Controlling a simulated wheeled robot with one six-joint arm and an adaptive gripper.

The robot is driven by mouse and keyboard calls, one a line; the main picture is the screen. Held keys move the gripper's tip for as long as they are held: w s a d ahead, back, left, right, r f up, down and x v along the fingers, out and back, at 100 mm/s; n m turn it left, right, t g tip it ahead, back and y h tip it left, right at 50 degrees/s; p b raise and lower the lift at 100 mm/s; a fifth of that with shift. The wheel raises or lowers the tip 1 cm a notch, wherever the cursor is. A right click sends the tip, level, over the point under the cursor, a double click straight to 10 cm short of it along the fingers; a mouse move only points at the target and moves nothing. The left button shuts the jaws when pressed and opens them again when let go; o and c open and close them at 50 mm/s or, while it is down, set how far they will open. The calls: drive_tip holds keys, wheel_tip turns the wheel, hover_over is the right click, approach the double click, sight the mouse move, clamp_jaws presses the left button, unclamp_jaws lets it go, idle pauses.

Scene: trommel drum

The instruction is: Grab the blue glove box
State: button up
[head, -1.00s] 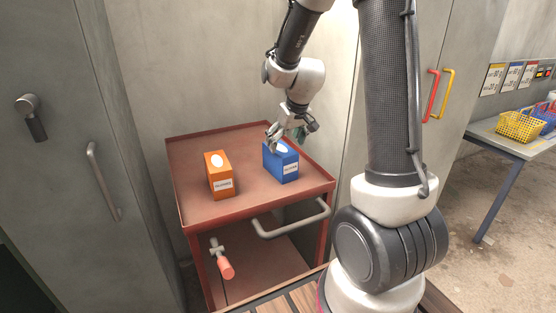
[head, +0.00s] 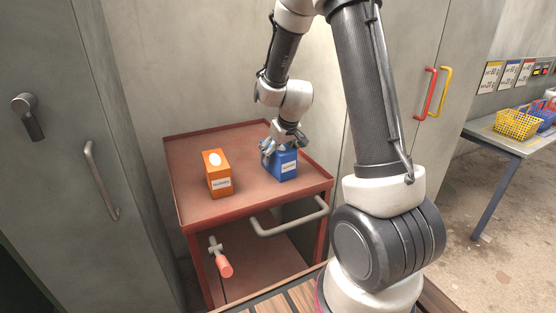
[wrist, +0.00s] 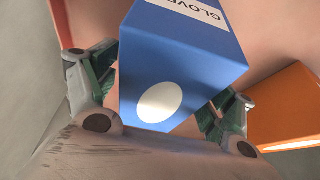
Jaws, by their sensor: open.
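The blue glove box (head: 283,166) stands upright on the right part of a red cart top. It has a white label on its side. In the wrist view the blue box (wrist: 180,65) fills the middle, with a white oval on its top. My gripper (head: 283,147) is open and sits over the top of the box, hiding part of it in the head view. In the wrist view my gripper's fingers (wrist: 160,95) are on either side of the box; I cannot tell whether either one touches it.
An orange box (head: 217,174) stands to the left on the red cart (head: 240,207); it also shows in the wrist view (wrist: 290,110). The cart has a raised rim and a grey handle (head: 290,222) in front. Grey walls stand close behind. A table with baskets (head: 517,124) is far right.

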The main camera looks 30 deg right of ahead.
drive_tip(key=shift+f, duration=0.2)
idle(0.3)
drive_tip(key=c, duration=1.3)
drive_tip(key=shift+r, duration=0.15)
